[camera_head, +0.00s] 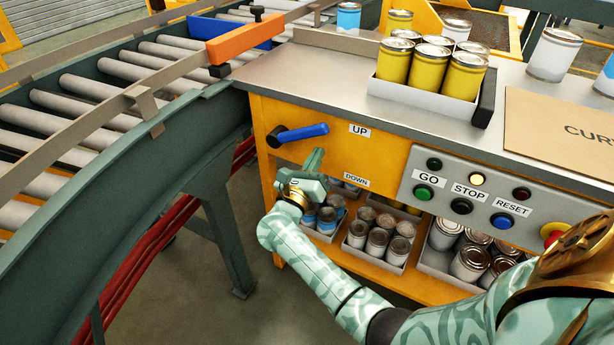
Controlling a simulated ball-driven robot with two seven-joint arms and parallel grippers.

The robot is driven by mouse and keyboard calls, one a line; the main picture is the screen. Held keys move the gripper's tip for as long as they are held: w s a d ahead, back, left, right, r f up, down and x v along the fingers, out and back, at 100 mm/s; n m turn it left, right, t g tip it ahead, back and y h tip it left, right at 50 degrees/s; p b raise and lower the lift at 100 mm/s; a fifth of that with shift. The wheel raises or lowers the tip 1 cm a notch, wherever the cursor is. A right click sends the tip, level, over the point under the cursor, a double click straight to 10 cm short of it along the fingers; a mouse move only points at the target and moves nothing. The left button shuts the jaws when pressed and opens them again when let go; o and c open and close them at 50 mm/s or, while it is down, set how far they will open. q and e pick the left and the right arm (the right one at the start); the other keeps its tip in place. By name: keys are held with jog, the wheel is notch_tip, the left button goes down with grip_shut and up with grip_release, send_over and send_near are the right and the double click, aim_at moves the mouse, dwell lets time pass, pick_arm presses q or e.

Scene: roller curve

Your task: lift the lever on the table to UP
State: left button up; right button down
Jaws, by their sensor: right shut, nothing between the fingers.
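The lever has a blue handle (303,131) and a black pivot (274,138) on the orange front panel of the table (335,160). Its handle points right and slightly up, toward the UP label (359,130). The DOWN label (356,180) sits lower on the same panel. My right gripper (317,156) is shut and empty. In the picture it is just below the handle; I cannot tell whether it touches the handle. My left gripper is not in view.
A control panel (408,185) with several buttons is to the right. A roller conveyor (80,110) with an orange bar (245,40) curves along the left. A tray (425,98) of yellow cans stands on the tabletop. Cans in bins fill the shelf below.

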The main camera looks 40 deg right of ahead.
aim_at(299, 132)
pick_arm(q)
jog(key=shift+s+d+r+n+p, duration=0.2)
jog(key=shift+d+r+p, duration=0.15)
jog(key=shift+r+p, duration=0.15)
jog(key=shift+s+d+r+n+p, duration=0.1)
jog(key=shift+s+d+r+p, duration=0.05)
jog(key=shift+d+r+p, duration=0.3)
pick_arm(e)
jog(key=shift+w+a+r+n+t, duration=0.15)
jog(key=shift+r+n, duration=0.25)
jog(key=shift+r, duration=0.35)
jog(key=shift+w+d+r+n+t, duration=0.15)
jog(key=shift+r+n, duration=0.25)
jog(key=shift+r, duration=0.35)
jog(key=shift+a+r, duration=0.1)
